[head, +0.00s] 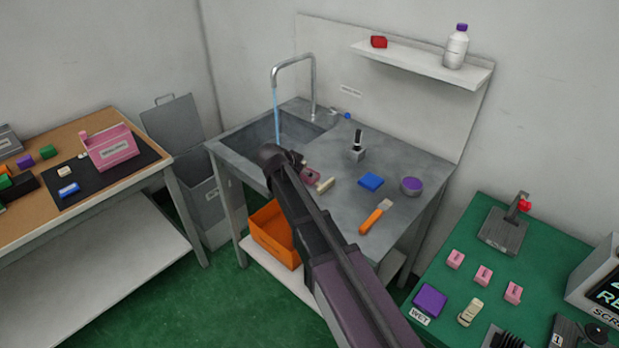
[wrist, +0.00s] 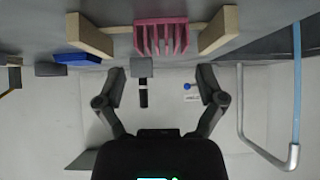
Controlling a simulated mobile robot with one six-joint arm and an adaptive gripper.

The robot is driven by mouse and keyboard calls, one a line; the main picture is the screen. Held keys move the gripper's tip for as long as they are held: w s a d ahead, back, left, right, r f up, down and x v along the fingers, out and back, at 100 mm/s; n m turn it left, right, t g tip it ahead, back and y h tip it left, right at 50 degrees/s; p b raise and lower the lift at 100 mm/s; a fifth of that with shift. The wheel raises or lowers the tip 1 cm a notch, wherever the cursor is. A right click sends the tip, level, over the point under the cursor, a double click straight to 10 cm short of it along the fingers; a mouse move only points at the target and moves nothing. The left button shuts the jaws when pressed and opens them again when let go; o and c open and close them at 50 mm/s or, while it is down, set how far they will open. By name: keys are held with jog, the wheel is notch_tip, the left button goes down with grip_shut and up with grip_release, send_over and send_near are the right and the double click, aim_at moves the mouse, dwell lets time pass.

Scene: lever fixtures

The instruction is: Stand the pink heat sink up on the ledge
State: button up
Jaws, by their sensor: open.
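The pink heat sink (wrist: 162,38) shows its upright fins in the wrist view, on the grey counter between two beige blocks (wrist: 92,38). In the head view the pink piece (head: 311,176) is partly hidden by my arm. My gripper (wrist: 162,74) is open and empty, its dark fingers spread apart. The heat sink appears beyond the fingertips, roughly in line with the gap; no contact shows. A white wall ledge (head: 430,65) carries a red block (head: 379,42) and a purple-capped bottle (head: 456,47).
On the counter (head: 400,155) are a black-topped grey fixture (head: 357,152), a blue sponge (head: 370,181), a purple bowl (head: 411,186) and an orange-handled tool (head: 376,217). The tap (head: 312,85) runs into the sink at left. The ledge's middle is clear.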

jog(key=b+x, duration=0.1)
jog(key=x, duration=0.1)
jog(key=shift+w+f+b, duration=0.25)
jog(key=shift+f+b, duration=0.15)
jog(key=shift+b+x, duration=0.6)
jog(key=shift+x, duration=0.25)
jog(key=shift+d, duration=0.1)
jog(key=c, duration=1)
jog(key=shift+r, duration=0.1)
jog(key=shift+c, duration=0.2)
jog(key=shift+r, duration=0.15)
notch_tip(320, 180, up, 4)
jog(key=p, duration=0.4)
jog(key=s+d, duration=0.1)
jog(key=s, duration=0.4)
jog(key=s+d, duration=0.2)
jog(key=s, duration=0.3)
jog(key=s+d+p, duration=0.1)
jog(key=s+d, duration=0.1)
jog(key=s, duration=0.3)
jog(key=shift+s+r, duration=0.1)
jog(key=shift+r, duration=0.2)
